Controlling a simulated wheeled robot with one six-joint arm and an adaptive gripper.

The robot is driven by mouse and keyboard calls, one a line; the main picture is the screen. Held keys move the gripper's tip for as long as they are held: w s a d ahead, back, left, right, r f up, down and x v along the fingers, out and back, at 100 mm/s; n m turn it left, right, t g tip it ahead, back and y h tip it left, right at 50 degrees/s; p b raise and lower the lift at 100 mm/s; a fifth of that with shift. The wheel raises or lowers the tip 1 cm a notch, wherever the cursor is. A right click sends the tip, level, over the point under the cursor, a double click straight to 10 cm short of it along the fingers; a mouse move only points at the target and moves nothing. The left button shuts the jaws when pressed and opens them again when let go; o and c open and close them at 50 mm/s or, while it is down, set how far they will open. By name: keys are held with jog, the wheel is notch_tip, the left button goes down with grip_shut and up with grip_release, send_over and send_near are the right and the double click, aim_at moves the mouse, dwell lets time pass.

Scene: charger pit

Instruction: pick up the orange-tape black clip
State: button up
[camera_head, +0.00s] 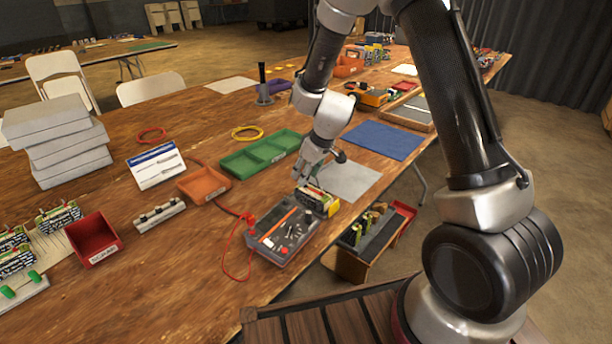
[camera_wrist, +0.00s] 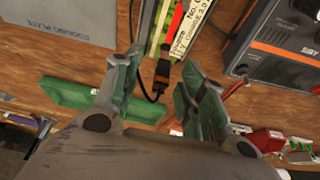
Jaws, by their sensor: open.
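A small black clip with an orange band (camera_wrist: 161,76) shows in the wrist view, at the end of a labelled board (camera_wrist: 182,30). A thin black cable curves down from it. My gripper (camera_wrist: 158,80) is open, with one finger on each side of the clip in that picture; I see no contact. In the head view my gripper (camera_head: 312,170) hangs just above the yellow and black boxed unit (camera_head: 318,199) near the table's front edge. I cannot make out the clip in the head view.
A grey instrument box (camera_head: 283,236) with an orange stripe and red leads stands beside the unit. Green (camera_head: 260,153) and orange (camera_head: 204,184) trays lie behind. A grey mat (camera_head: 347,181) is bare to the right. A rack (camera_head: 372,236) stands below the table edge.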

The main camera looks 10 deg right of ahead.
jog(key=c, duration=0.9)
notch_tip(320, 180, up, 10)
jog(key=shift+r, duration=0.1)
